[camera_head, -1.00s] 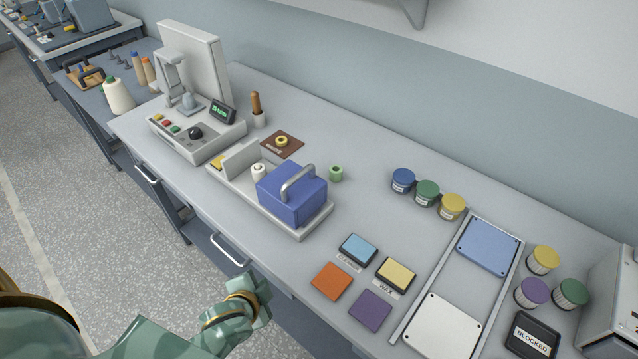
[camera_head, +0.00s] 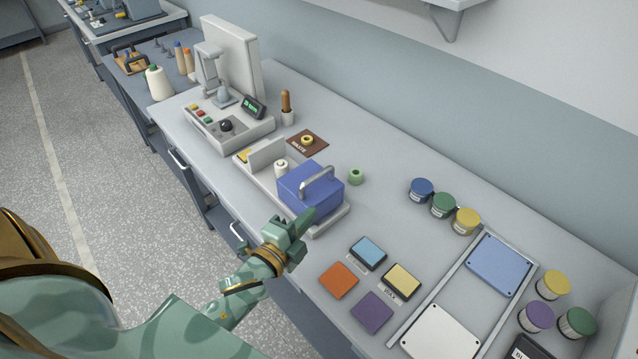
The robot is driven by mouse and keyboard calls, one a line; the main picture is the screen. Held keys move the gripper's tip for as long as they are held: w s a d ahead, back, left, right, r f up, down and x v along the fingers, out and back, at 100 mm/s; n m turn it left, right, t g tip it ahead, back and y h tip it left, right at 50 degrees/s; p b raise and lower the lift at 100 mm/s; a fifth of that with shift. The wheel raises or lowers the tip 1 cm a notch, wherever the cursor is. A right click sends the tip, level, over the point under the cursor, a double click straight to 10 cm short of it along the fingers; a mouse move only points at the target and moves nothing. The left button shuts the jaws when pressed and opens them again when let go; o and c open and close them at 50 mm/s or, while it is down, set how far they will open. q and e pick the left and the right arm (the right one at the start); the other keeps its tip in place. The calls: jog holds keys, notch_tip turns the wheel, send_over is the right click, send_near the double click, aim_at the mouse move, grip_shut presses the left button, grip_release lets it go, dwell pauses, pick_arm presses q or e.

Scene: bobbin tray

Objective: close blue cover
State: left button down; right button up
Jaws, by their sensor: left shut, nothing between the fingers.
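The blue cover (camera_head: 311,196), a box shape with a grey arched handle (camera_head: 317,180), sits over the right part of the pale bobbin tray (camera_head: 333,222). The tray's left part is uncovered, and a white bobbin (camera_head: 281,167) stands there beside the cover. My left gripper (camera_head: 306,219) is at the near side of the cover, below its front face in the picture. It is shut and empty, and overlaps the tray's near edge; I cannot tell whether it touches. My right gripper is out of view.
A green bobbin (camera_head: 356,177) stands behind the tray. A control unit (camera_head: 228,127) stands to the left. Coloured pads, including an orange one (camera_head: 338,280), lie to the right. A blue plate (camera_head: 499,264) lies between rails. Lidded jars, including a blue-topped one (camera_head: 421,190), stand behind.

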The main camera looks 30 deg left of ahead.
pick_arm(q)
send_over(317, 197)
jog(key=s+d, duration=0.2)
jog(key=d, duration=0.2)
jog(key=shift+w+a+f, duration=0.3)
jog(key=shift+w+a, duration=0.1)
jog(key=shift+a, duration=0.2)
jog(key=shift+w+a+f, duration=0.25)
jog(key=shift+w+a, duration=0.15)
jog(key=shift+a, duration=0.2)
jog(key=shift+w+a+f, duration=0.1)
jog(key=shift+w+a, duration=0.1)
jog(key=shift+a, duration=0.35)
jog(key=shift+a, duration=0.2)
jog(key=w+a, duration=0.1)
jog(key=a, duration=0.2)
jog(key=w+a+b, duration=0.1)
jog(key=a, duration=0.3)
jog(key=w+a, duration=0.2)
jog(key=a, duration=0.2)
jog(key=shift+f+b, duration=0.1)
jog(key=shift+b, duration=0.2)
jog(key=shift+a+r, duration=0.2)
jog(key=shift+a, duration=0.2)
